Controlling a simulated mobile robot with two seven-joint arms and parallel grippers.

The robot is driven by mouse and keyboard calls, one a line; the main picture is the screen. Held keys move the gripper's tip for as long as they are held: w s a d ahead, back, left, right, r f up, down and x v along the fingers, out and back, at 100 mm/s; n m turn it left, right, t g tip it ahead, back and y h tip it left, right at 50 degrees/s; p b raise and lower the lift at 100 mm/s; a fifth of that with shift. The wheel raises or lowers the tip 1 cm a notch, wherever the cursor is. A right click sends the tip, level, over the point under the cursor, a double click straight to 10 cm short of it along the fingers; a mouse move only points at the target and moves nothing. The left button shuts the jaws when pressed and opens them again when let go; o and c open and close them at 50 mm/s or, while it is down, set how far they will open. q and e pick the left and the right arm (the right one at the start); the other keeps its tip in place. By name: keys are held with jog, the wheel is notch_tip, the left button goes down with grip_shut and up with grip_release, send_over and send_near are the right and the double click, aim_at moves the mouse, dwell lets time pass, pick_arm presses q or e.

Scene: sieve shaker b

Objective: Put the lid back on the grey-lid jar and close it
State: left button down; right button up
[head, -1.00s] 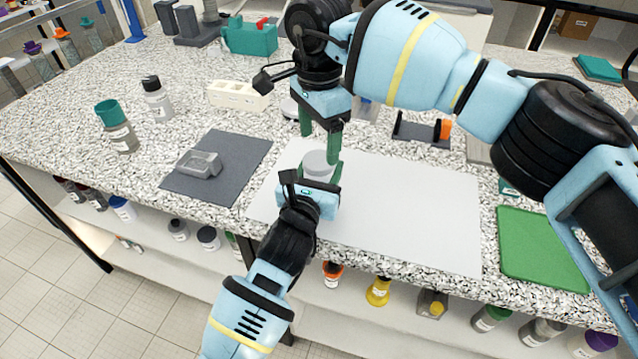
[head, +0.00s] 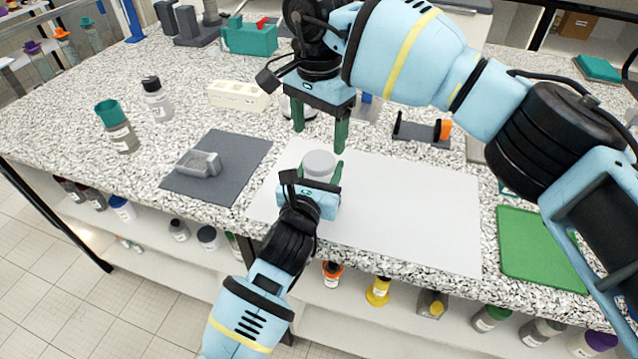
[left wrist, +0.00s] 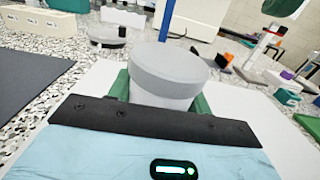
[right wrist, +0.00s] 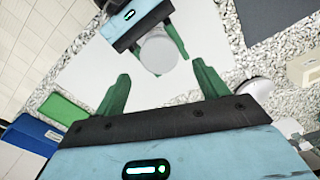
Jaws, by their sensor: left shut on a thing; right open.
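The grey-lid jar (head: 319,170) stands on the white mat (head: 410,210), with its grey lid (left wrist: 170,68) sitting on top. The lid also shows from above in the right wrist view (right wrist: 159,52). My left gripper (head: 320,180) is shut on the jar, with its green fingers on either side of the body below the lid. My right gripper (head: 320,130) is open and empty, above and behind the jar, apart from the lid. Most of the jar's body is hidden by my left gripper. Whether the lid is fully tightened cannot be told.
A dark grey mat (head: 225,155) with a grey tray (head: 199,164) lies left. A teal-lid jar (head: 117,128) and black-cap bottle (head: 157,100) stand beyond. A green mat (head: 540,250) lies right. The white mat's right half is clear.

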aim_at(319, 159)
jog(key=shift+f, duration=3.2)
jog(key=c, duration=1)
jog(key=shift+m, duration=1.7)
jog(key=o, duration=1.1)
jog(key=shift+r, duration=2.25)
